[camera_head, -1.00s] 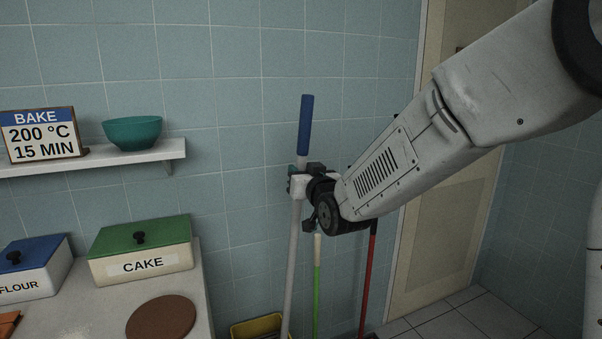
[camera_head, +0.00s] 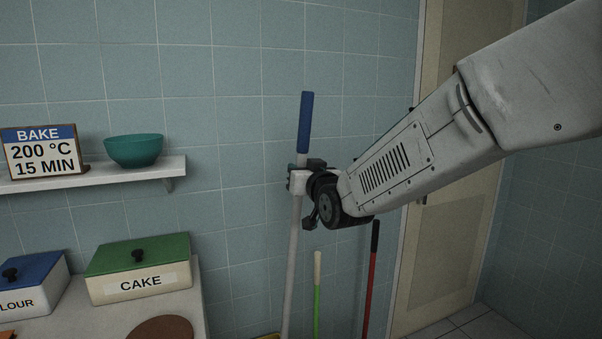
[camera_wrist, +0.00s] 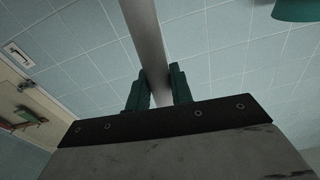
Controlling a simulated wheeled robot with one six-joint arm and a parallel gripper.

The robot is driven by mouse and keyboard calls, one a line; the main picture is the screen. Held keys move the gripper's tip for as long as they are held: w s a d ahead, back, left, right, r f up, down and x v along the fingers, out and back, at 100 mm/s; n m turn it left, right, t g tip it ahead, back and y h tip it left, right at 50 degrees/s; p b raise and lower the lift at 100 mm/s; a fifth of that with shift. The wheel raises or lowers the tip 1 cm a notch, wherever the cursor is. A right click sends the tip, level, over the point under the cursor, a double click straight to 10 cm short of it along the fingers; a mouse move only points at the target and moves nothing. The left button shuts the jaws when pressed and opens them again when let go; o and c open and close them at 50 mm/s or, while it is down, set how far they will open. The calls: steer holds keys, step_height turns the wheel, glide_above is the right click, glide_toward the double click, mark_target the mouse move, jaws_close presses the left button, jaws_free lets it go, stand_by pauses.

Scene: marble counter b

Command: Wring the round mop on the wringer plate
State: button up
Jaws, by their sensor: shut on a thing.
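The mop's handle (camera_head: 294,240) is a pale pole with a blue grip (camera_head: 305,122) at its top. It stands nearly upright, leaning slightly, in front of the tiled wall. My gripper (camera_head: 298,181) is shut on the pole a little below the blue grip. In the wrist view the pole (camera_wrist: 148,35) passes between the dark green fingers (camera_wrist: 158,88). The mop head and the wringer plate are below the head view and hidden.
A green stick (camera_head: 317,290) and a red stick (camera_head: 369,285) stand right of the pole. At left are a counter with a CAKE box (camera_head: 140,270) and a FLOUR box (camera_head: 32,287), and a shelf (camera_head: 110,174) with a teal bowl (camera_head: 134,150). A door (camera_head: 445,240) is behind my arm.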

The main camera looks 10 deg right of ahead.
steer(key=shift+r, duration=0.1)
jaws_close()
steer(key=shift+w, duration=0.1)
steer(key=w+a+f, duration=0.1)
steer(key=w+a, duration=0.2)
steer(key=w, duration=0.6)
steer(key=w+a+f, duration=0.2)
steer(key=w+a, duration=0.2)
steer(key=w, duration=0.5)
steer(key=shift+w+a+f, duration=0.15)
steer(key=shift+a+f, duration=0.05)
steer(key=shift+f, duration=0.1)
stand_by(0.6)
step_height(320, 180, down, 10)
steer(key=shift+r, duration=0.25)
stand_by(0.7)
steer(key=shift+f, duration=0.15)
